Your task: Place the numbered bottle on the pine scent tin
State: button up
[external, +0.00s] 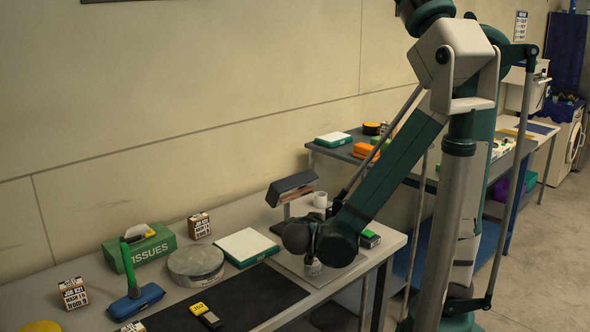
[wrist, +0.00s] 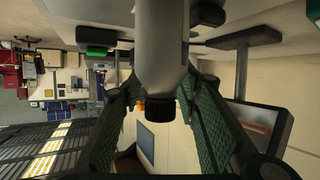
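A pale bottle with a dark cap (wrist: 162,50) fills the upper middle of the wrist view. In the external view a small pale and dark shape (external: 312,268) low beside the arm's end looks like the same bottle; no number is readable. My gripper (wrist: 158,82) has one green finger on each side of the bottle, with the tips close to its sides. Whether they press on it is unclear. In the external view the arm's end largely hides the fingers. A round grey tin (external: 196,262) lies flat on the bench, left of the gripper; its label is unreadable, so the scent cannot be told.
A tilted display on a stand (external: 292,187) rises just behind my gripper, with a white cup (external: 320,199) nearby. A white-topped green box (external: 246,246) lies between tin and gripper. A tissue box (external: 140,246), small cartons and a blue brush (external: 136,298) stand left. A dark mat (external: 245,300) lies in front.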

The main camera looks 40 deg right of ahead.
jog(key=shift+c, duration=0.6)
grip_shut()
notch_tip(320, 180, up, 10)
jog(key=p, duration=0.3)
jog(key=shift+p, duration=0.4)
dwell(0.7)
